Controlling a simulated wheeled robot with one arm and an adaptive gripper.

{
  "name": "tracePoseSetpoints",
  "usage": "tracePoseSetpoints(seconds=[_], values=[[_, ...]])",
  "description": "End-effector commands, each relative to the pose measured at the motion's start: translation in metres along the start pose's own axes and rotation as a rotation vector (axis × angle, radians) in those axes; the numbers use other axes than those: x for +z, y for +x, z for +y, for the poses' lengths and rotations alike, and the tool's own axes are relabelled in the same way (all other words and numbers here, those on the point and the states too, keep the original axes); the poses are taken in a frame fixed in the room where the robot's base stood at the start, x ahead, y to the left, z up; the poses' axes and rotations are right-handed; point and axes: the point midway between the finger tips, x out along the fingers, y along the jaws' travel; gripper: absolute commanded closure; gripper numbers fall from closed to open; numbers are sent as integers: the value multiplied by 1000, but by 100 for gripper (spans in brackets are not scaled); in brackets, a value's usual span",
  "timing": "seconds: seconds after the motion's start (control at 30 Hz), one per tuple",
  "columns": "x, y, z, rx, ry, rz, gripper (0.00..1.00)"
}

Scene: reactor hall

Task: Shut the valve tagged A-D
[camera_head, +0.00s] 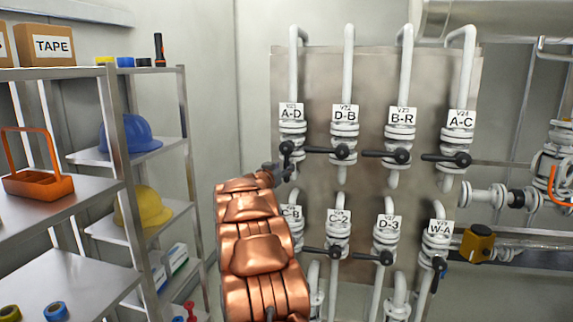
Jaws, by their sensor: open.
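The valve tagged A-D (291,130) is at the left end of the upper row on the metal panel. Its black handle (287,149) appears to point down along the pipe, its lower part partly hidden by my gripper. My gripper (283,171), small and dark at the end of my copper-coloured arm, is just below that handle. It is open; I cannot tell whether it touches the handle.
Valves D-B (344,130), B-R (400,132) and A-C (457,135) stand to the right with sideways handles. A lower valve row includes W-A (436,245), its handle down. Shelves (62,188) with a tool tray (38,184) and helmets stand at left.

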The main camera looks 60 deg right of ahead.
Motion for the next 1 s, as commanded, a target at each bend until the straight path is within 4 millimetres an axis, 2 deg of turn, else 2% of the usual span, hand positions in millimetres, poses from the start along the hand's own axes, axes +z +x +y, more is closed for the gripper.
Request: tracePoseSetpoints(seconds=[0.1, 0.3, 0.73, 0.77, 1.0], values=[[-3, 14, 0, 1, 2, 3, 52], [-1, 28, 0, 1, -1, 2, 52], [-2, 33, 0, -1, 1, 3, 52], [-2, 33, 0, -1, 1, 3, 53], [-1, 33, -1, -1, 0, 2, 78]])
